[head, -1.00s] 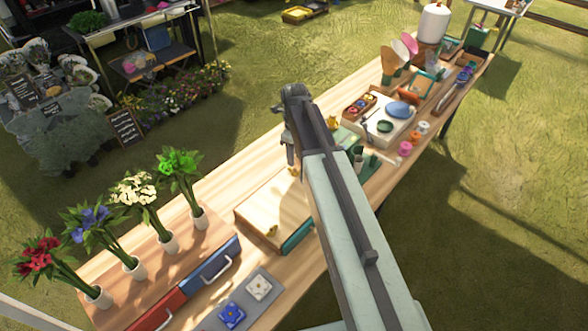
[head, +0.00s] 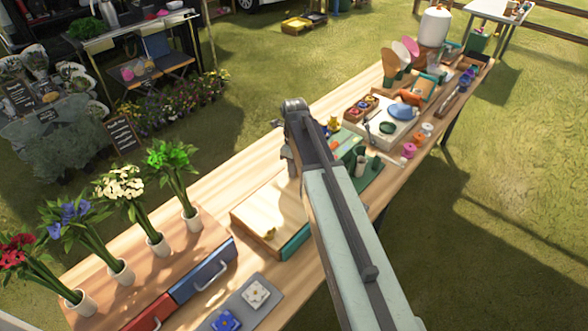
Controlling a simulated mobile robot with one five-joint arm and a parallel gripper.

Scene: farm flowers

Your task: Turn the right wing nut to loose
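A pale wooden press board (head: 262,207) with a teal edge lies on the long table. One small brass wing nut (head: 270,233) shows near its front edge. No second wing nut can be made out; my arm and gripper cover the board's far right part. My gripper (head: 291,168) points down over that far right corner, seen from behind and partly hidden by my arm. Its fingers are small and dark, so I cannot tell whether they are open or touching anything.
Flowers in white vases (head: 157,243) stand at the left, behind a blue drawer (head: 203,270) and a red drawer (head: 150,312). A grey tray (head: 240,300) lies in front. A green holder (head: 364,176) and a pale tray (head: 390,128) lie right of my arm.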

